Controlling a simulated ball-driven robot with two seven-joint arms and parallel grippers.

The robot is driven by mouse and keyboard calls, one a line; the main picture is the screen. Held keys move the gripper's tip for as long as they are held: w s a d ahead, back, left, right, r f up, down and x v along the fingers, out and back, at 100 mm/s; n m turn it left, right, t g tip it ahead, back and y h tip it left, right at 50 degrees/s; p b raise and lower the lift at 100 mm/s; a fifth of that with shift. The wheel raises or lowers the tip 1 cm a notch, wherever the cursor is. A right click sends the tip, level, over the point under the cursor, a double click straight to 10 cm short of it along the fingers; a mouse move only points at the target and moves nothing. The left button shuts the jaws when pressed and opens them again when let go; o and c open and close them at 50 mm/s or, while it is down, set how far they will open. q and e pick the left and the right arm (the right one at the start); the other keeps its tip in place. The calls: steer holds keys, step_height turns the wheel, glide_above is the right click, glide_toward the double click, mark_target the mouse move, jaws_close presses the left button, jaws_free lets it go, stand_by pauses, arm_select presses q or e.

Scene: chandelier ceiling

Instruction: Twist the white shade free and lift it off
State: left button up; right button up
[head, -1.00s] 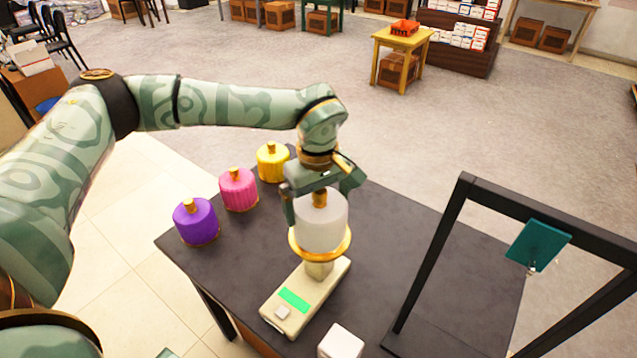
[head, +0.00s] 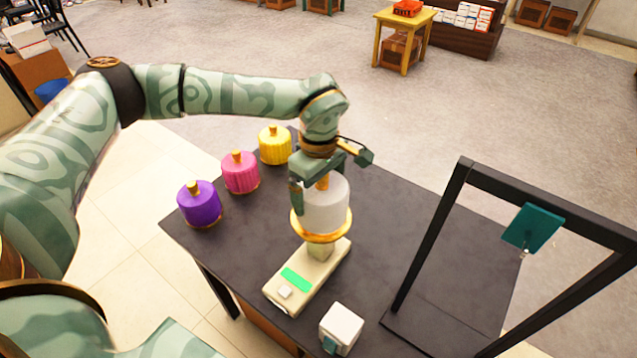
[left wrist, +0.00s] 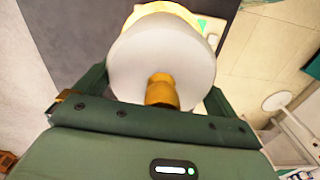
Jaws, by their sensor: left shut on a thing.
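The white shade (head: 326,208) is a short cylinder with a gold knob on top. It sits upright on a gold ring (head: 322,236) above a cream base (head: 296,287) with a green panel. My left gripper (head: 328,180) is over the shade from above, its fingers shut on the shade's sides. In the left wrist view the shade (left wrist: 135,65) fills the space between the two green fingers, with the gold knob (left wrist: 161,90) near the palm. The joint under the shade is hidden there. My right gripper is not recognisable in view.
Purple (head: 200,204), pink (head: 240,172) and yellow (head: 275,146) shades stand in a row on the dark table (head: 410,215), left of my gripper. A white block (head: 342,325) is at the front. A black frame (head: 440,215) with a hanging teal plate (head: 532,230) stands right.

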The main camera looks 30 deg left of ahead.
stand_by(0.3)
arm_select(q)
steer(key=n+p, duration=0.1)
steer(key=n, duration=0.1)
steer(key=shift+r+n, duration=0.15)
steer(key=shift+n, duration=0.85)
steer(key=shift+p, duration=0.35)
steer(key=shift+n+p, duration=0.45)
steer(key=shift+n, duration=1.35)
steer(key=shift+p, duration=0.3)
